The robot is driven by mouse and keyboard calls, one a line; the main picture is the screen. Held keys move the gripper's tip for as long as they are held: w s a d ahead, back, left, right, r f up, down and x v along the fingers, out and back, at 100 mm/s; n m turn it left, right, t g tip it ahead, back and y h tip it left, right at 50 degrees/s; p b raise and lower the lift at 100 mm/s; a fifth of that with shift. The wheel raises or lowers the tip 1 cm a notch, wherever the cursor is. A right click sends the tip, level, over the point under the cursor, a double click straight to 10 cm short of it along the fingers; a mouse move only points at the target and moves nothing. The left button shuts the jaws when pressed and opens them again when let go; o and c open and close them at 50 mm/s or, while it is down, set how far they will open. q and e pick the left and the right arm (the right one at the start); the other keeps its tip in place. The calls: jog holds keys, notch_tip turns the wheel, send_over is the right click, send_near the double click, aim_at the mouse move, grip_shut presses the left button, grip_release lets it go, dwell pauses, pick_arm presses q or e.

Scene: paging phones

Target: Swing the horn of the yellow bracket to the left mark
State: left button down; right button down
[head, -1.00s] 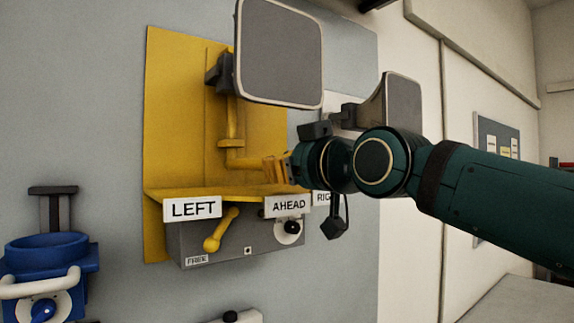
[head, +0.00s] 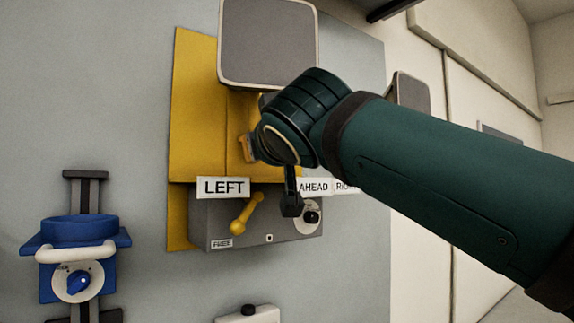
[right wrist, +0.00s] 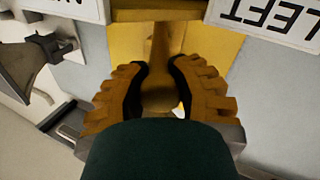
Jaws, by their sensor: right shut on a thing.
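The yellow bracket (head: 200,110) is fixed on a grey wall panel. Its horn, a grey square face with a pale rim (head: 267,43), sticks out at the top. White labels hang along the bracket's lower edge: LEFT (head: 223,187), AHEAD (head: 313,187) and RIGHT (head: 346,187). My right gripper (head: 247,148) is just above the right end of LEFT, partly hidden by its own wrist. In the right wrist view its ribbed fingers (right wrist: 158,75) are shut around the horn's yellow bar (right wrist: 160,45). The LEFT label (right wrist: 268,14) appears upside down there. My left gripper is not in view.
Below the labels is a grey box with a yellow lever (head: 246,214), a FREE tag (head: 221,244) and a dark knob (head: 311,216). A blue fixture with a pale handle (head: 78,250) is at left. Another grey horn (head: 411,93) is partly behind my arm.

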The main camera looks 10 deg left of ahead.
jog(key=s+a+m+t+h+p, duration=0.1)
jog(key=a+m+h, duration=0.2)
jog(key=a+h, duration=0.2)
jog(key=shift+s+a+m+h, duration=0.35)
jog(key=shift+a+m+h, duration=0.05)
jog(key=shift+a, duration=0.35)
jog(key=c, duration=0.6)
grip_release()
jog(key=shift+s, duration=0.15)
jog(key=shift+d, duration=0.1)
